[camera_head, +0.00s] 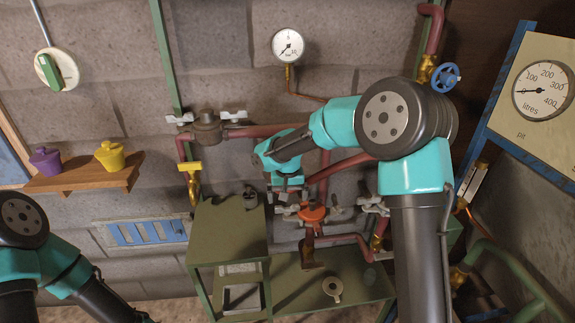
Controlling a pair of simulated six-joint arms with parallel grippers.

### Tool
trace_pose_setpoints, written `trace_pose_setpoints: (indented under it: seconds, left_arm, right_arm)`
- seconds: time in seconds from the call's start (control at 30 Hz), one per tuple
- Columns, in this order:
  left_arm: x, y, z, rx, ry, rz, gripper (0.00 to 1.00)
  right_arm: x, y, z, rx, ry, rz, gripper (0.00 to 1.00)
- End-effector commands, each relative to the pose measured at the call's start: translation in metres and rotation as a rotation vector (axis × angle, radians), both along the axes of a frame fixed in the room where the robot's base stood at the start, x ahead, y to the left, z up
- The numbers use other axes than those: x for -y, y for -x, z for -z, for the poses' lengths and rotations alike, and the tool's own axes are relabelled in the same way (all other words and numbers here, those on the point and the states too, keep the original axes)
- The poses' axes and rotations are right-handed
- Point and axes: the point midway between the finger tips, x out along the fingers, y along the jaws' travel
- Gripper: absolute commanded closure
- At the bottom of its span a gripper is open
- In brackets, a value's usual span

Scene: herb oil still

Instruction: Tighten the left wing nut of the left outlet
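The left outlet (207,128) is a dark fitting on the upper left of the pipework, joined to a red pipe. Its left wing nut (180,118) is pale grey, with its wings spread roughly level. A similar right wing nut (234,115) sits on its other side. My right gripper (287,190) is below and to the right of this outlet, well apart from both nuts, beside the middle orange fitting (312,213). Its fingers are too small and partly hidden to judge. My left arm is at the lower left, and its gripper is outside the frame.
A yellow-handled tap (190,167) hangs below the left outlet. A green cabinet (226,238) stands under the pipes. A wooden shelf (80,181) holds a purple pot (46,162) and a yellow pot (110,156). A pressure gauge (288,45) is above.

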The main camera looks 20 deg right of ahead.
Motion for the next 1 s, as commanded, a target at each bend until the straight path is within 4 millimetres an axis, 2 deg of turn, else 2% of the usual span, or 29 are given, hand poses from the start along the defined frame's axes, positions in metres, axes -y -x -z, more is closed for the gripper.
trace_pose_setpoints:
  seconds: [0.2,0.6,0.8,1.0]
  left_arm:
    - [0.0,0.0,0.0,0.0,0.0,0.0,0.6]
    - [0.0,0.0,0.0,0.0,0.0,0.0,0.6]
    - [0.0,0.0,0.0,0.0,0.0,0.0,0.6]
    - [0.0,0.0,0.0,0.0,0.0,0.0,0.6]
  right_arm:
    - [0.0,-0.001,-0.044,0.005,-0.002,0.001,0.0]
    - [0.0,0.0,-0.116,0.002,-0.001,0.001,0.0]
    - [0.0,0.0,-0.131,0.001,-0.002,0.001,0.0]
    - [0.0,0.0,-0.132,0.0,-0.001,0.001,0.0]
